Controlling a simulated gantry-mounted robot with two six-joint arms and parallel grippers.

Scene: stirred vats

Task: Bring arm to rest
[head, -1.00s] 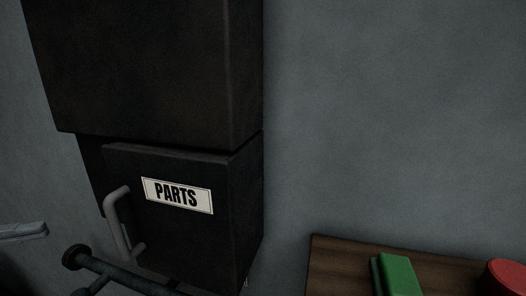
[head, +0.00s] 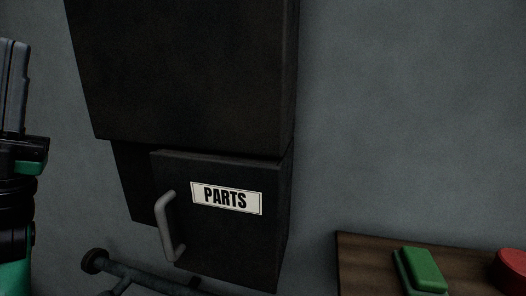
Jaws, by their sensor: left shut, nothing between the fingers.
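My left gripper (head: 14,85) is at the left edge of the head view, raised and pointing up, with its dark fingers together and nothing between them. It is to the left of the dark cabinet and apart from it. My right gripper is not in view. The dark drawer (head: 224,240) carries a PARTS label (head: 226,198) and a grey bar handle (head: 168,228). It juts forward a little from under the upper dark cabinet (head: 190,70).
A brown wooden surface (head: 365,265) at the lower right holds a green block (head: 424,270) and a red round object (head: 511,268). A dark pipe (head: 130,272) runs below the drawer. The grey wall (head: 400,120) at the right is bare.

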